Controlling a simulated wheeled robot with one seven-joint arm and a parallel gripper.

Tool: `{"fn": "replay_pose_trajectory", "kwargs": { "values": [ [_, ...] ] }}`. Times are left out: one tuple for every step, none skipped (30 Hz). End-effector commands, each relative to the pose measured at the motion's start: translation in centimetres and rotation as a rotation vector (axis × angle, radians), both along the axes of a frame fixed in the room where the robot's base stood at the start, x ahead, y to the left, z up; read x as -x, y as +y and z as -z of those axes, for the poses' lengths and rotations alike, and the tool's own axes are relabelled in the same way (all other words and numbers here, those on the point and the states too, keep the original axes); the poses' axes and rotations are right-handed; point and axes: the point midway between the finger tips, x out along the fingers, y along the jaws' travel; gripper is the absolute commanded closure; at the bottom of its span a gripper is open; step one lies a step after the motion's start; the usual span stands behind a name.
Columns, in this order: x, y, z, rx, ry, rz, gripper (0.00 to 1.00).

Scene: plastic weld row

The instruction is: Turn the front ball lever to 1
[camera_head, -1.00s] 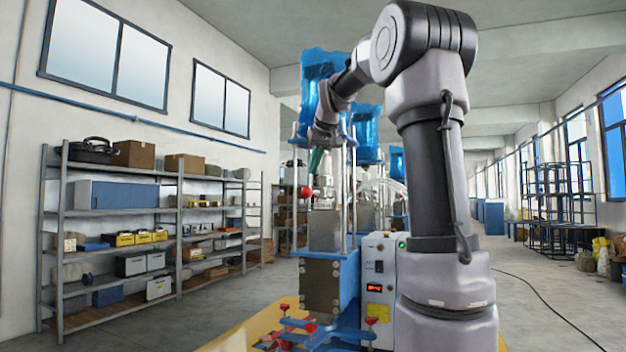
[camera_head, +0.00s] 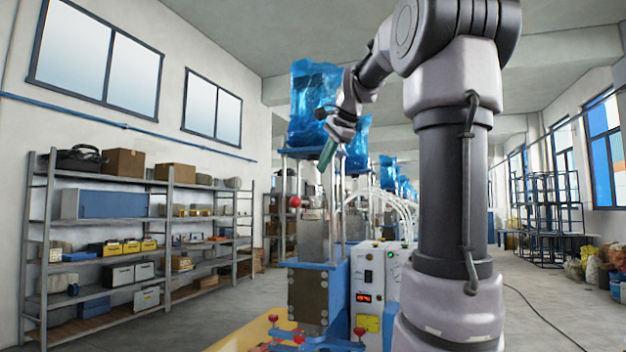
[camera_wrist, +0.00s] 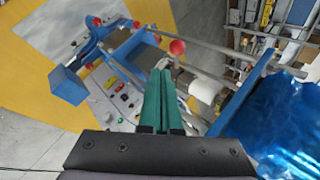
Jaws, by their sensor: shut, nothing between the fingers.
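The front ball lever shows as a red ball (camera_head: 295,202) on the left side of the nearest welding machine (camera_head: 322,240), at the height of its upper block. In the wrist view the red ball (camera_wrist: 177,47) lies just beyond the fingertips, apart from them. My gripper (camera_head: 327,152) has green fingers, is shut and empty, and hangs tilted above and to the right of the ball in the head view. In the wrist view the fingers (camera_wrist: 163,75) are together. I cannot read any position marks by the lever.
A control box (camera_head: 368,285) with a red display stands right of the machine. Red knobs (camera_head: 273,318) sit low at its front. A blue bag (camera_head: 312,100) tops the machine. Shelving (camera_head: 150,235) lines the left wall. Floor on the left is clear.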

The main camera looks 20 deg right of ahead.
Motion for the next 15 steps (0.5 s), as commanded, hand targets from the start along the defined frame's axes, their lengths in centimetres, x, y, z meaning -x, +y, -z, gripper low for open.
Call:
{"fn": "replay_pose_trajectory", "kwargs": {
  "values": [
    [-0.5, 0.1, 0.6, 0.000, 0.004, -0.002, 1.00],
    [-0.8, 0.2, 1.0, 0.001, 0.004, -0.004, 1.00],
    [-1.2, 0.3, 1.6, 0.001, 0.005, -0.004, 1.00],
    [-1.6, 0.4, 2.0, 0.002, 0.005, -0.004, 1.00],
    [-2.1, 0.5, 2.5, 0.001, 0.005, -0.004, 1.00],
    [-2.6, 0.6, 3.2, 0.001, 0.005, -0.004, 1.00],
    [-3.1, 0.7, 3.7, 0.002, 0.006, -0.004, 1.00],
    [-3.5, 0.7, 4.2, 0.002, 0.006, -0.004, 1.00],
    [-4.1, 0.9, 4.9, 0.003, 0.005, -0.005, 1.00],
    [-4.5, 1.0, 5.4, 0.003, 0.005, -0.005, 1.00],
    [-4.9, 1.0, 5.8, 0.003, 0.004, -0.004, 1.00],
    [-5.4, 1.1, 6.4, 0.003, 0.004, -0.004, 1.00],
    [-5.8, 1.2, 6.9, 0.003, 0.005, -0.005, 1.00],
    [-6.2, 1.3, 7.3, 0.003, 0.005, -0.005, 1.00],
    [-7.0, 1.5, 7.3, 0.004, 0.002, -0.006, 1.00]
  ]
}}
